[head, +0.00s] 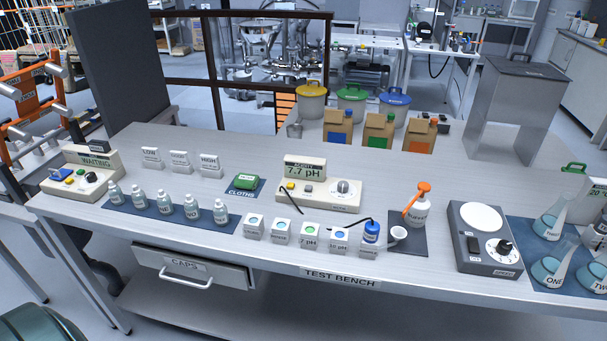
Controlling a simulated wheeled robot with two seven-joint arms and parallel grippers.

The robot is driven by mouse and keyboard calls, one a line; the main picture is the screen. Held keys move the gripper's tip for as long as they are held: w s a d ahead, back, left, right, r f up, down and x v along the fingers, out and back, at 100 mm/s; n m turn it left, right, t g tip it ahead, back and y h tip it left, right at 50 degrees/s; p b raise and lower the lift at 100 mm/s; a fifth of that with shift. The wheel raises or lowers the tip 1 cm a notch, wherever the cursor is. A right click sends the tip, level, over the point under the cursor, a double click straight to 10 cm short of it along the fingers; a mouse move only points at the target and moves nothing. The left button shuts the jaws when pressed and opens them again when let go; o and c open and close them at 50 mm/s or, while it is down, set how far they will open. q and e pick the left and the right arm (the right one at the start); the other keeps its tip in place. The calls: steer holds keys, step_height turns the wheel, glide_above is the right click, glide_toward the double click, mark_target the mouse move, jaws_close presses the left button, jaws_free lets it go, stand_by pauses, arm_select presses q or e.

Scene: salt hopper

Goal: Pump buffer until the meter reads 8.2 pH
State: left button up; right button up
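The acidity meter (318,191) stands at the middle of the bench and its display reads 7.7 pH. A white bottle with an orange pump top (418,207) stands upright on a dark mat (408,246) to the right of the meter. Its label is too small to read surely. The orange spout points down and left. Neither of my grippers is in view.
Several small pots (281,232) line the front edge. Left are vials on a blue mat (150,213) and a box reading WAITING (90,170). Cartons (379,131) stand behind. The bench between meter and cartons is clear.

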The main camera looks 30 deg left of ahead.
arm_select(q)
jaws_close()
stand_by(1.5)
